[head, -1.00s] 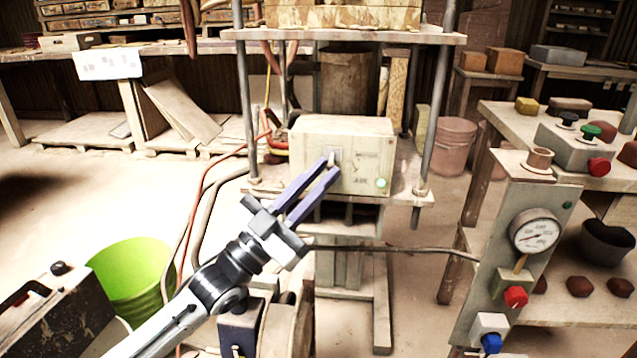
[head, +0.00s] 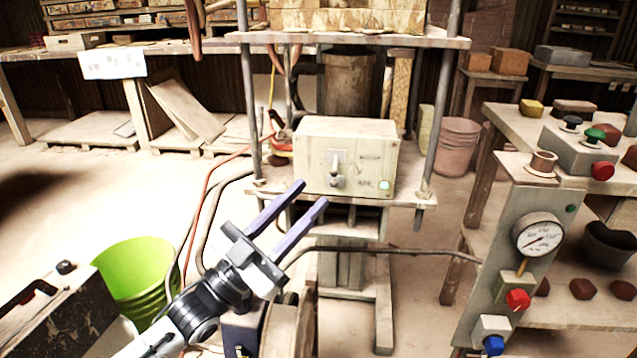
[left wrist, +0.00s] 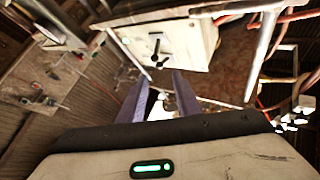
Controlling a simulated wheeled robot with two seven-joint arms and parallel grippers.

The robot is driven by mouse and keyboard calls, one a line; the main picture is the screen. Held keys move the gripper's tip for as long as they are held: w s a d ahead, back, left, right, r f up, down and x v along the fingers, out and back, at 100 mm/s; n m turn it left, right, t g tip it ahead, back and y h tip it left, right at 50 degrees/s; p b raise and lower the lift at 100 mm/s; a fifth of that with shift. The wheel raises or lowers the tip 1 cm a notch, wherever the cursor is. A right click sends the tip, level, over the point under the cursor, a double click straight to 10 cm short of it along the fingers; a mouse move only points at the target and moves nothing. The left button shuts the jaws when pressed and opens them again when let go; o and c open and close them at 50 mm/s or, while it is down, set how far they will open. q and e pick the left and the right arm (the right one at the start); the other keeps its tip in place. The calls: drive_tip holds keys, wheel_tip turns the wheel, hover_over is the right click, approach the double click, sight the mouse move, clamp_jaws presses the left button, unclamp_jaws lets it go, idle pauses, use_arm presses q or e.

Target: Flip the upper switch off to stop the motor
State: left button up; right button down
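A pale control box (head: 312,150) stands on the press shelf, with a metal toggle switch (head: 336,170) on its front. The switch lever appears to point down, its knob at the lower end. A green light (head: 384,185) glows at the box's lower right. My left gripper (head: 312,193) is open and empty, its two purple fingers apart, below and in front of the switch and not touching it. In the left wrist view the box (left wrist: 190,45) and the dark switch (left wrist: 156,50) lie beyond the open fingers (left wrist: 160,78). My right gripper is not in view.
Press posts (head: 432,110) stand on both sides of the box. A panel with a pressure gauge (head: 538,236), a red knob (head: 517,299) and a blue knob (head: 493,345) is at the right. A green bucket (head: 135,270) stands at the left. Cables (head: 203,190) hang left of the press.

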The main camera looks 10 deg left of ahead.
use_arm(q)
drive_tip(key=v, duration=0.4)
drive_tip(key=shift+s+a+f, duration=0.2)
drive_tip(key=shift+s, duration=0.1)
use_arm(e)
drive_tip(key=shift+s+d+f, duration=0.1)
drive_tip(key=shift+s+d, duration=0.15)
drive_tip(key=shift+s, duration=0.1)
